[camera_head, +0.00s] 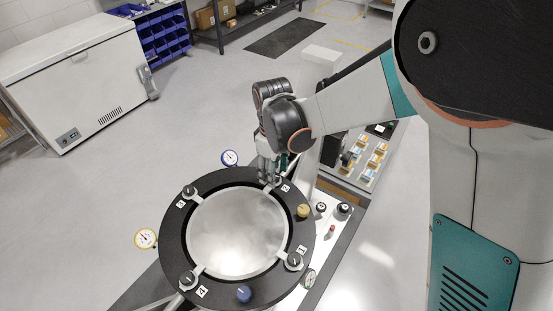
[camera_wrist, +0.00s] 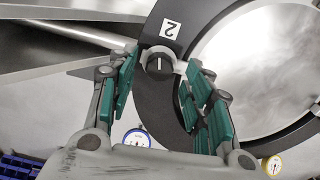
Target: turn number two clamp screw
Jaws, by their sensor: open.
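The mirror fixture is a black ring (camera_head: 170,235) around a round silver mirror (camera_head: 236,233), with clamps marked by numbered labels. The number two label (camera_head: 285,188) is at the ring's upper right. In the wrist view the same label (camera_wrist: 170,28) appears upside down, just above the number two clamp screw (camera_wrist: 159,65). The screw is a dark round knob with a white line, seated on a light clamp. My gripper (camera_head: 270,178) is over that clamp and mostly hides it in the head view. In the wrist view my gripper's (camera_wrist: 160,80) green-padded fingers are open on either side of the screw, with visible gaps.
Other clamp screws sit at three (camera_head: 189,191), four (camera_head: 188,278) and one (camera_head: 294,260). A yellow knob (camera_head: 303,211), a blue knob (camera_head: 244,293), a blue gauge (camera_head: 229,157) and a yellow gauge (camera_head: 145,238) surround the ring. A control panel (camera_head: 375,155) stands behind, at right.

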